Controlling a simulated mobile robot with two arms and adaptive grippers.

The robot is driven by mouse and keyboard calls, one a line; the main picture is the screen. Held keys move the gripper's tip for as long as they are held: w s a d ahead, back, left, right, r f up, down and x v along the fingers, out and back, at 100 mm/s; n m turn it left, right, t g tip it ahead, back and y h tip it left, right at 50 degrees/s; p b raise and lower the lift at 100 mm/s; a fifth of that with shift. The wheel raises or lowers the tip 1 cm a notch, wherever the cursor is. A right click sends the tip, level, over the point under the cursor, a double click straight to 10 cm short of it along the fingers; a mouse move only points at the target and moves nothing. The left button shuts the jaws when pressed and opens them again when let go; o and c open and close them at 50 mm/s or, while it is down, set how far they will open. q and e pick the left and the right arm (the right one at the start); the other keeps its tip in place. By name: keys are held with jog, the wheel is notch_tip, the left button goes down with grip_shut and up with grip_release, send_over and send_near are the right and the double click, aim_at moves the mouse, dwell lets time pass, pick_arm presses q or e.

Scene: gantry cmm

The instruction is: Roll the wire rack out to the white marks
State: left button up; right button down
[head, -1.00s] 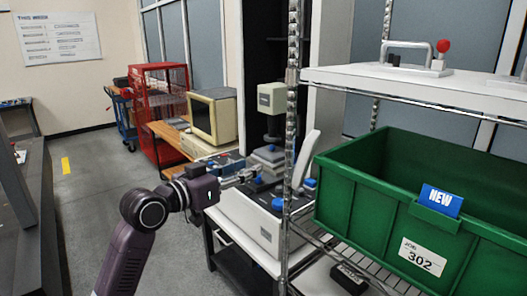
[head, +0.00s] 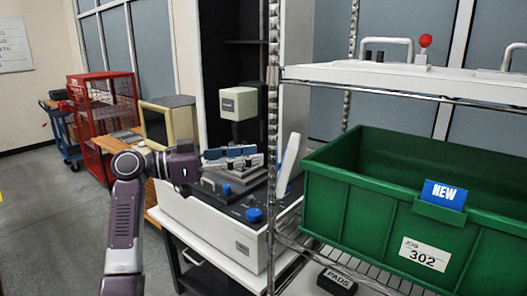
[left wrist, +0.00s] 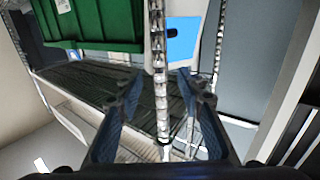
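The wire rack (head: 272,130) stands at the right, with chrome posts, a white top shelf and a wire lower shelf. Its near post (left wrist: 160,85) runs down the middle of the left wrist view. My left gripper (head: 255,158) is beside that post in the head view. Its two fingers (left wrist: 163,112) are apart, one on each side of the post in the wrist picture; I see no contact. My right gripper is not in view.
A green bin (head: 400,200) and a black PADS box (head: 338,282) are on the rack. A white bench instrument (head: 215,225) stands left of the post, close under my left gripper. A red cage (head: 100,120) and blue cart (head: 62,140) stand further back. Floor at left is clear.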

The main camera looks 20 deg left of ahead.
aim_at(270, 152)
pick_arm(q)
jog(key=p+x, duration=0.2)
jog(key=x, duration=0.3)
jog(key=shift+w+d+r, duration=0.1)
jog(key=shift+w+d, duration=0.05)
jog(key=shift+d, duration=0.05)
jog(key=shift+w+d, duration=0.25)
jog(key=shift+d, duration=0.1)
jog(key=shift+c, duration=0.2)
grip_shut()
